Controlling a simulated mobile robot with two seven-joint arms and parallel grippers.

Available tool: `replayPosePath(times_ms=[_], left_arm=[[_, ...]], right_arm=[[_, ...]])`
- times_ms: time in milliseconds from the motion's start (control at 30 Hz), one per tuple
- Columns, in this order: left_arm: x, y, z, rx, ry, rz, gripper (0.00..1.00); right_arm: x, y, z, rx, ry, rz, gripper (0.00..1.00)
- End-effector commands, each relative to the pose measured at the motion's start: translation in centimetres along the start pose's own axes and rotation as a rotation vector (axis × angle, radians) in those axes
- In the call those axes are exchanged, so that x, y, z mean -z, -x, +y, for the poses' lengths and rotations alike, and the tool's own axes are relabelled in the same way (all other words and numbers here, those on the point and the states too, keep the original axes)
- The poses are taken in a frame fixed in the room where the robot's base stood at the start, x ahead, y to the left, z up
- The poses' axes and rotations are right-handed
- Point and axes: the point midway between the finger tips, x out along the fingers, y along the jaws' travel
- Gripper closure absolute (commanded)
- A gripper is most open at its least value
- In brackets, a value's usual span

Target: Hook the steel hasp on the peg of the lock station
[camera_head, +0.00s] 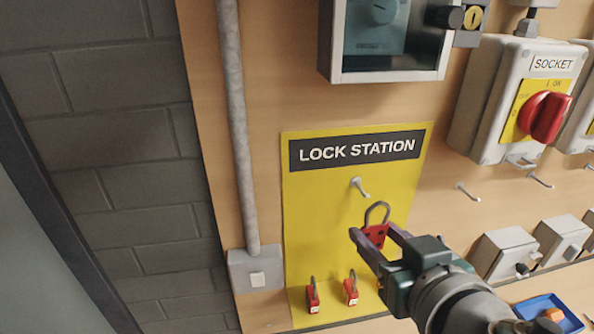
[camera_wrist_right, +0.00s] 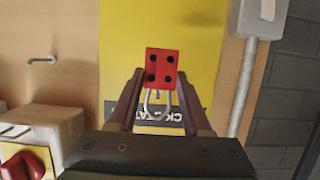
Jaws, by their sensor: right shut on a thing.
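The hasp (camera_head: 374,235) has a red body with dark holes and a steel loop that points up in the head view. My right gripper (camera_head: 371,236) is shut on its red body. In the right wrist view the hasp (camera_wrist_right: 162,66) sits between the fingertips (camera_wrist_right: 160,76), with its loop toward the palm. The yellow lock station (camera_head: 320,220) bears a steel peg (camera_head: 359,188), which shows above and slightly left of the loop in the head view. Loop and peg look apart; the depth between them is hard to tell. My left gripper is out of view.
Two red padlocks (camera_head: 312,294) (camera_head: 350,289) are low on the yellow board. A socket box (camera_head: 490,100) with a red knob and other wall hooks (camera_head: 467,192) are to the right. A grey conduit (camera_head: 236,130) runs down the left. A blue tray (camera_head: 570,314) is lower right.

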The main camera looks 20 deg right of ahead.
Motion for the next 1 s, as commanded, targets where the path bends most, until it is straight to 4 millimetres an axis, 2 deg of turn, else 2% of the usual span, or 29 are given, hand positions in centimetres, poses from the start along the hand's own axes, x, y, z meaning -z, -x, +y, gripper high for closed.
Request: replayPosePath(times_ms=[567, 800, 1000], left_arm=[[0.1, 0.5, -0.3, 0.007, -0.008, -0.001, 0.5], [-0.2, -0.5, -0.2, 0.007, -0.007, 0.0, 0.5], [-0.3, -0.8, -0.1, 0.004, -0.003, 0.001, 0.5]], right_arm=[[1.1, -3.7, 0.0, 0.0, 0.0, 0.0, 1.0], [0.8, -5.0, 0.0, 0.001, -0.001, 0.001, 1.0], [0.8, -5.3, 0.0, 0.001, -0.001, 0.001, 1.0]])
